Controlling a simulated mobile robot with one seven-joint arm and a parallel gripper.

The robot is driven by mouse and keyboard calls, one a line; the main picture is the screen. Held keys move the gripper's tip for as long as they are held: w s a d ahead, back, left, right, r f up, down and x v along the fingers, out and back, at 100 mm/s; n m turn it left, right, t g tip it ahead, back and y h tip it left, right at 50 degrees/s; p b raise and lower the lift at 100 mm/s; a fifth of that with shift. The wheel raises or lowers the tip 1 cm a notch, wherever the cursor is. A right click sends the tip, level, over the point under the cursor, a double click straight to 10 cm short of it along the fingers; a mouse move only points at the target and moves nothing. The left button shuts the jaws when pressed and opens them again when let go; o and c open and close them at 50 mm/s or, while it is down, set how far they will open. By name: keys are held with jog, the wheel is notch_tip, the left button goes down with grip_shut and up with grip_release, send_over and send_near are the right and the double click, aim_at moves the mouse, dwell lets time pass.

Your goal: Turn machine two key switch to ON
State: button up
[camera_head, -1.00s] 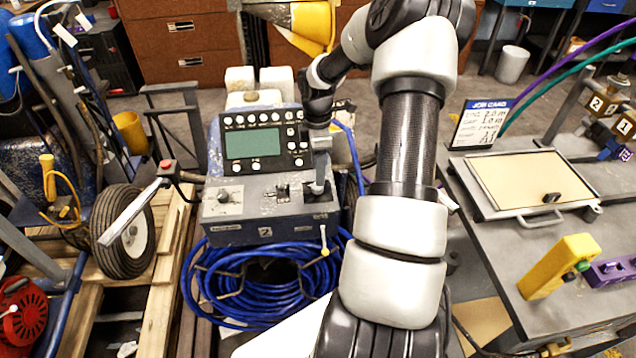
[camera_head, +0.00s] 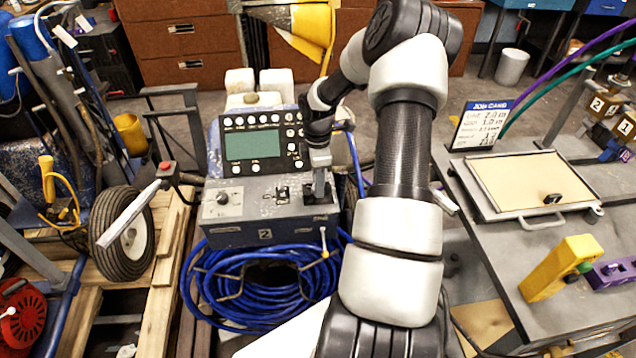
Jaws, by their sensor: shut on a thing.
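Machine two (camera_head: 240,205) is a grey-blue control box with a number 2 on its front face. Its upper panel has a green screen (camera_head: 253,145) and several white buttons. A round knob (camera_head: 222,198) is at the left of the lower panel, and a small black switch group (camera_head: 282,194) is in the middle. My gripper (camera_head: 319,190) points down at the right end of the lower panel. It is shut on a small part there, which the fingers hide; I take this to be the key switch, but its position cannot be read.
Blue hose (camera_head: 260,290) is coiled below the box. A wheel (camera_head: 130,245) and a handle bar (camera_head: 130,212) are at left. At right, a grey bench (camera_head: 500,265) holds a clipboard-like tray (camera_head: 528,185) and a yellow block (camera_head: 560,268).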

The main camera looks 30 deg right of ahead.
jog(key=shift+m, duration=0.4)
jog(key=m, duration=0.5)
jog(key=shift+m, duration=0.3)
jog(key=m+b, duration=0.1)
jog(key=m, duration=0.4)
jog(key=shift+m, duration=0.4)
jog(key=o, duration=1.1)
jog(key=shift+s, duration=0.1)
jog(key=shift+c, duration=0.2)
jog(key=shift+r, duration=0.15)
notch_tip(320, 180, up, 17)
jog(key=p, duration=0.1)
jog(key=shift+d+r, duration=0.15)
jog(key=shift+d, duration=0.1)
